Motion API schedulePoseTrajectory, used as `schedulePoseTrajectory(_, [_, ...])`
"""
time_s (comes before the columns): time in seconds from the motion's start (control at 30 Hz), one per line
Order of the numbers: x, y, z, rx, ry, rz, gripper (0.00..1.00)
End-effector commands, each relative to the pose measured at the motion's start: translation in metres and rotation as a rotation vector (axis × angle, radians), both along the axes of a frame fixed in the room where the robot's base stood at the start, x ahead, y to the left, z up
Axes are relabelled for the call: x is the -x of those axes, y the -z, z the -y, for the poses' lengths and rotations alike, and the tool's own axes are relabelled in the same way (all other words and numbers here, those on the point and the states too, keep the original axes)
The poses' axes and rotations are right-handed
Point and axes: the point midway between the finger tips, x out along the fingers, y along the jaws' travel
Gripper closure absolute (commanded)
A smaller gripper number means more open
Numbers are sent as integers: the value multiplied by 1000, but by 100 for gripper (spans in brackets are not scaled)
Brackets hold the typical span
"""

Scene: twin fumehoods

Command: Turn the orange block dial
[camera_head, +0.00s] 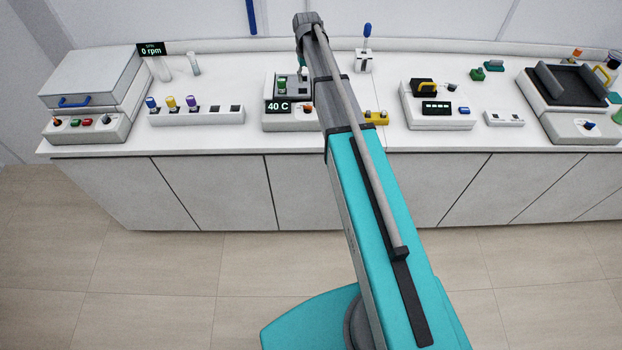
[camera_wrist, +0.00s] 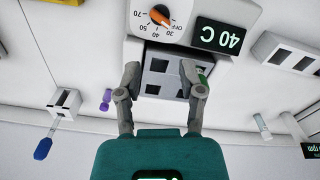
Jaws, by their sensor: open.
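The orange dial (camera_wrist: 160,16) sits on the front of a white block heater, ringed by temperature marks and OFF. It also shows beside my arm in the head view (camera_head: 308,109). A black display (camera_wrist: 217,37) next to it reads 40 C; the wrist view shows it upside down. My gripper (camera_wrist: 160,70) is open and empty. Its fingers are over the grey block (camera_wrist: 158,75) with square wells, apart from the dial. A green-capped vial (camera_wrist: 203,73) is partly hidden behind one finger. In the head view my arm hides part of the heater (camera_head: 285,123).
A rack with blue, yellow and purple-capped vials (camera_head: 192,116) stands left of the heater. A blue-handled tool in a stand (camera_head: 364,60) is behind. A yellow piece (camera_head: 376,118) lies close on the right, then a white device (camera_head: 437,105). Bare bench lies between them.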

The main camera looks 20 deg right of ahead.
Motion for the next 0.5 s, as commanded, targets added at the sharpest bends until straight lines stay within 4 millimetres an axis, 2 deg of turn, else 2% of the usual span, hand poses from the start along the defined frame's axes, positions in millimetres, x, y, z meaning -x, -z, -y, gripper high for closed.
schedulePoseTrajectory(0.2, [0, -14, 0, 0, 0, 0, 50])
schedulePoseTrajectory(0.5, [24, 8, -8, 0, 2, 0, 50])
